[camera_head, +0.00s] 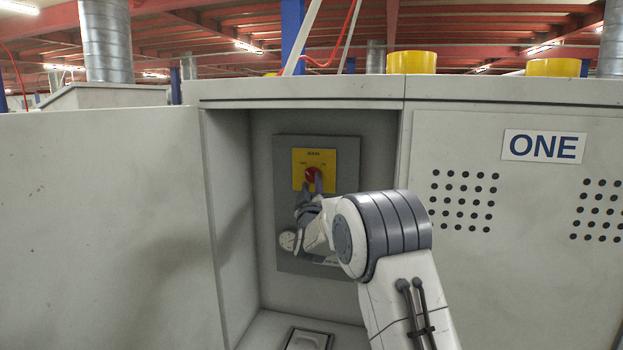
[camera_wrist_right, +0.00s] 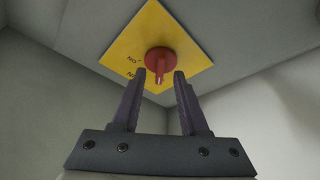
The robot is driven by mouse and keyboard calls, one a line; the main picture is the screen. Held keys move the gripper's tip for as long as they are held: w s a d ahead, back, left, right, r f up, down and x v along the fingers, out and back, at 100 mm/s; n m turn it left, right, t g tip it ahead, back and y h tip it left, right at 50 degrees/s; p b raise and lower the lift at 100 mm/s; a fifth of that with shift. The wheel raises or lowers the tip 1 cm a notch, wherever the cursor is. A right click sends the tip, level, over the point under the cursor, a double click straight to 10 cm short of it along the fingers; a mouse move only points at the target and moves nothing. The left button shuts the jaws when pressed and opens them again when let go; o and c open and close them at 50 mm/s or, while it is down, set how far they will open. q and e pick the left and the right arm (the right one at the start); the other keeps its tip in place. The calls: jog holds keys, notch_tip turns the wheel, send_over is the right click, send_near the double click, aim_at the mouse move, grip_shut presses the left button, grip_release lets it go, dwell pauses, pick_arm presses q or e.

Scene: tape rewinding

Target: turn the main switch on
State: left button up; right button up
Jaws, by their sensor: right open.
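The main switch is a red rotary knob (camera_head: 313,175) on a yellow plate (camera_head: 328,157), fixed to a grey panel inside the open cabinet. In the right wrist view the red knob (camera_wrist_right: 160,61) shows on the yellow plate (camera_wrist_right: 186,58), its handle between and just beyond the fingertips. My right gripper (camera_head: 312,186) is open in front of the knob. In the right wrist view its fingers (camera_wrist_right: 158,76) stand on either side of the handle; whether they touch it I cannot tell. My left gripper is not in view.
The cabinet's side wall (camera_head: 232,200) is close on the left, with a wide pale panel (camera_head: 100,220) beyond it. On the right is a cabinet front with a sign reading ONE (camera_head: 543,146) and vent holes. A small plate (camera_head: 308,339) lies on the cabinet floor.

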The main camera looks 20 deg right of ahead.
jog(key=shift+x, duration=0.95)
grip_shut()
jog(key=shift+f, duration=0.1)
